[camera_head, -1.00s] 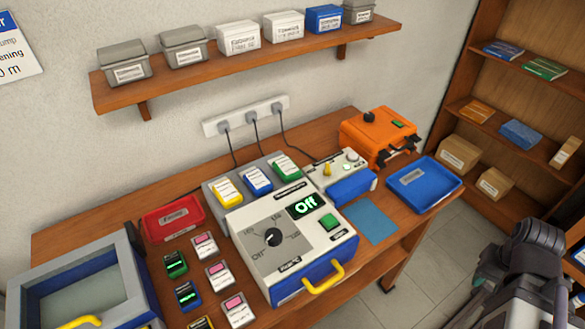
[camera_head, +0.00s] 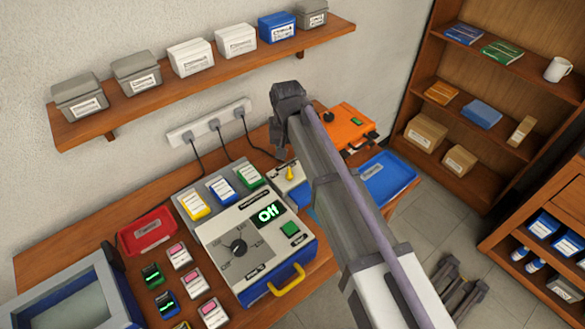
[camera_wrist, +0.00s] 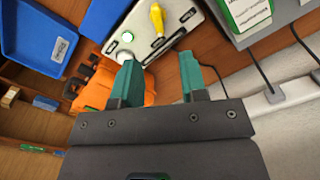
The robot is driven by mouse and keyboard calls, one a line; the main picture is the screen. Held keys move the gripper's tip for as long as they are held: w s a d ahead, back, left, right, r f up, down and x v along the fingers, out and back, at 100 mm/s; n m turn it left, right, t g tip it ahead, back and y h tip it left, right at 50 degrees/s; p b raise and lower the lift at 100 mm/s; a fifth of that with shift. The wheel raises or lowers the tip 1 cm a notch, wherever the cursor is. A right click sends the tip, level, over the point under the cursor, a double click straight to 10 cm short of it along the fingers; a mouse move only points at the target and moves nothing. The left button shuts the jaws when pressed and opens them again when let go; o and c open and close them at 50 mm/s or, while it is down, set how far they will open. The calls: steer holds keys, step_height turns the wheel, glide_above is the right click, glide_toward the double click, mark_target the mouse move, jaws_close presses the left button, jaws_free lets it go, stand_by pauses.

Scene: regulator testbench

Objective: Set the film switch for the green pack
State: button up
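A small grey-and-blue box (camera_head: 280,172) carries a yellow lever switch (camera_head: 289,174). I cannot read which control is marked film. The green-labelled pack (camera_head: 250,176) sits in the grey dock left of this box; it also shows in the wrist view (camera_wrist: 248,12). My gripper (camera_wrist: 160,80) is open and empty, its teal fingers apart, short of the lever in the picture. In the head view my arm hides most of the gripper.
A large tester (camera_head: 262,257) with a black dial reads "Off". The orange case (camera_head: 352,122) and blue tray (camera_head: 388,180) lie at the right of the table. A socket strip (camera_head: 208,122) with cables runs along the wall, below a shelf (camera_head: 205,87) of boxes.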

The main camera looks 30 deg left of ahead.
mark_target(289, 172)
steer(key=f+b, duration=0.6)
steer(key=f, duration=0.1)
steer(key=f+b, duration=0.3)
steer(key=shift+w+f+b, duration=0.25)
steer(key=shift+f+b, duration=0.05)
steer(key=shift+f, duration=0.05)
steer(key=shift+r, duration=0.1)
steer(key=shift+d, duration=0.1)
steer(key=shift+r, duration=0.1)
steer(key=shift+c, duration=0.3)
jaws_close()
